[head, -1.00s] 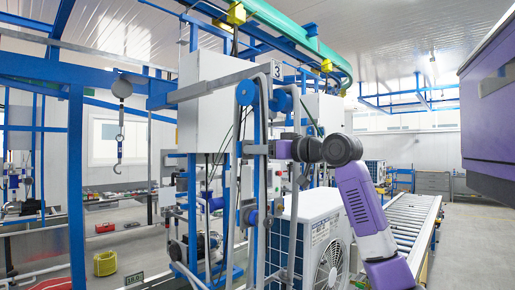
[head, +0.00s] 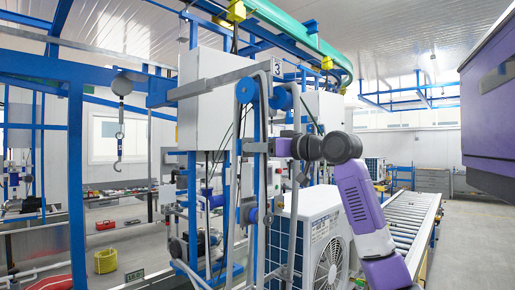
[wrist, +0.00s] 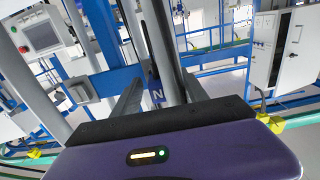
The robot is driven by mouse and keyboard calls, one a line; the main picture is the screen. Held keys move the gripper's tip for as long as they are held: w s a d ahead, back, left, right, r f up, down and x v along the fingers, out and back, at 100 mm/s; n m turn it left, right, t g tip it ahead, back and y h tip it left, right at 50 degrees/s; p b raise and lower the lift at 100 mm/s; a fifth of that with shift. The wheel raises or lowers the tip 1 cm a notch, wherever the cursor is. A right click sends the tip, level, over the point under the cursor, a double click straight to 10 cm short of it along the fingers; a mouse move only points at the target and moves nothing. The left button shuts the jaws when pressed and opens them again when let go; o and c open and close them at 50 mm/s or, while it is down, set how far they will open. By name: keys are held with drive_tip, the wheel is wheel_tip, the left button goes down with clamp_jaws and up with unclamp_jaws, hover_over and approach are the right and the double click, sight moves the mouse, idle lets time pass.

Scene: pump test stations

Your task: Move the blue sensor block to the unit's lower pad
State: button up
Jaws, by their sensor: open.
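My gripper (head: 258,148) is at the end of my purple arm in the head view, level with the upright blue and grey posts of the test station. In the wrist view its two dark fingers (wrist: 162,82) stand apart, and I see nothing held between them. The white unit with a round fan grille (head: 315,250) stands below and right of the gripper in the head view. I cannot single out the blue sensor block or the lower pad among the many blue parts.
A white cabinet (head: 202,95) hangs behind the posts. A roller conveyor (head: 412,222) runs along the right. A hook (head: 119,150) hangs at the left, and a yellow hose coil (head: 105,261) lies on the floor. In the wrist view, a control panel (wrist: 42,35) is at upper left.

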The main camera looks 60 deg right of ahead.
idle(0.4)
clamp_jaws()
idle(1.1)
drive_tip(key=shift+s, duration=0.15)
drive_tip(key=shift+b+v, duration=0.5)
drive_tip(key=shift+v, duration=2.35)
